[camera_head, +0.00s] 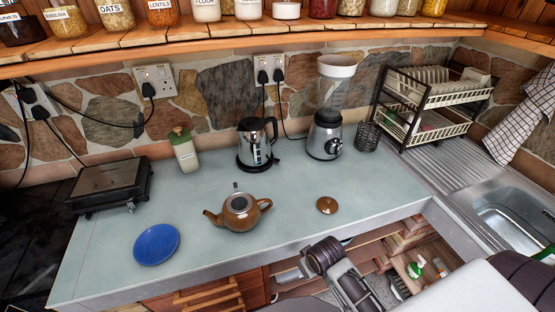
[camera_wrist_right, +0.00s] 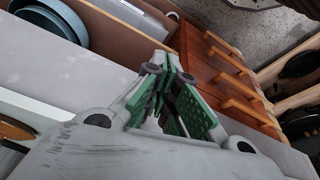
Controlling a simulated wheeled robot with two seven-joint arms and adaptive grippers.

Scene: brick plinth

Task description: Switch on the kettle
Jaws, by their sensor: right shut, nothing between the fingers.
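The kettle (camera_head: 254,146) is polished metal with a black handle and black base. It stands upright at the back of the worktop, left of the blender. Its switch is too small to make out. My right arm is low at the front edge, over an open drawer and well apart from the kettle. My right gripper (camera_head: 287,275) is partly hidden behind my wrist in the head view. In the right wrist view, the green-padded fingers of my right gripper (camera_wrist_right: 172,92) are shut and empty. My left gripper is not in view.
A brown teapot (camera_head: 240,211) stands in front of the kettle, its lid (camera_head: 327,205) to the right. A blue plate (camera_head: 156,244), green-topped jar (camera_head: 184,150) and blender (camera_head: 325,136) are also on the worktop (camera_head: 330,178). A wooden shelf (camera_head: 200,38) overhangs the back.

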